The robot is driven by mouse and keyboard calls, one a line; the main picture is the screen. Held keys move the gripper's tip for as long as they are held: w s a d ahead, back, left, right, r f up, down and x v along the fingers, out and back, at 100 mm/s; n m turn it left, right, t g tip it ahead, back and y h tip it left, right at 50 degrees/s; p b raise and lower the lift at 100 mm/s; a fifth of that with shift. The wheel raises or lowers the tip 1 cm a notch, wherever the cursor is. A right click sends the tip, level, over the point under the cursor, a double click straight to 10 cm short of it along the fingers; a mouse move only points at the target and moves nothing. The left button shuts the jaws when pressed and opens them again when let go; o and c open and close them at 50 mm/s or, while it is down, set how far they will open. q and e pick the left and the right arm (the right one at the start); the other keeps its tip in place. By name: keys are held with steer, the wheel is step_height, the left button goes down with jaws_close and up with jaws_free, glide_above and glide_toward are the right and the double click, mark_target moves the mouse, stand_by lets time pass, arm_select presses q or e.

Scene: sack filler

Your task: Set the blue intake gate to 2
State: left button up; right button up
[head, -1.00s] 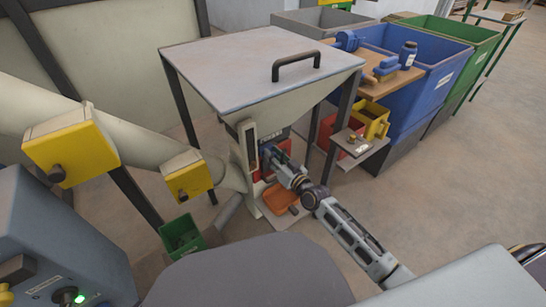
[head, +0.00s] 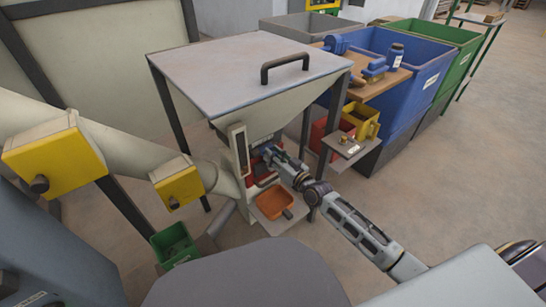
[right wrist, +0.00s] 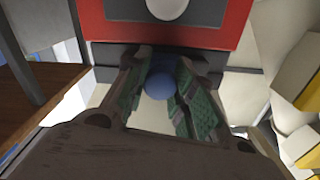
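The blue intake gate shows as a round blue knob (right wrist: 160,86) in front of a red and dark panel in the right wrist view. My right gripper (right wrist: 163,80) has its green-padded fingers on both sides of the knob, close against it, and looks shut on it. In the head view my right gripper (head: 268,153) reaches the front of the hopper machine (head: 245,70), below its funnel, and hides most of the gate. A pale upright slotted plate (head: 239,150) stands just left of the gripper. The gate's number marks cannot be read. My left gripper is not in view.
An orange scoop (head: 272,203) lies below the gate. A side shelf (head: 346,147) with buttons stands right of it. Yellow boxes (head: 178,184) sit on the pipe at left, above a green bin (head: 174,245). Blue (head: 425,85) and green bins stand behind. The floor at right is clear.

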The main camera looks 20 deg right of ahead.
steer(key=o, duration=0.5)
steer(key=shift+c, duration=0.2)
steer(key=v, duration=1.2)
stand_by(0.5)
steer(key=shift+s, duration=0.15)
stand_by(0.6)
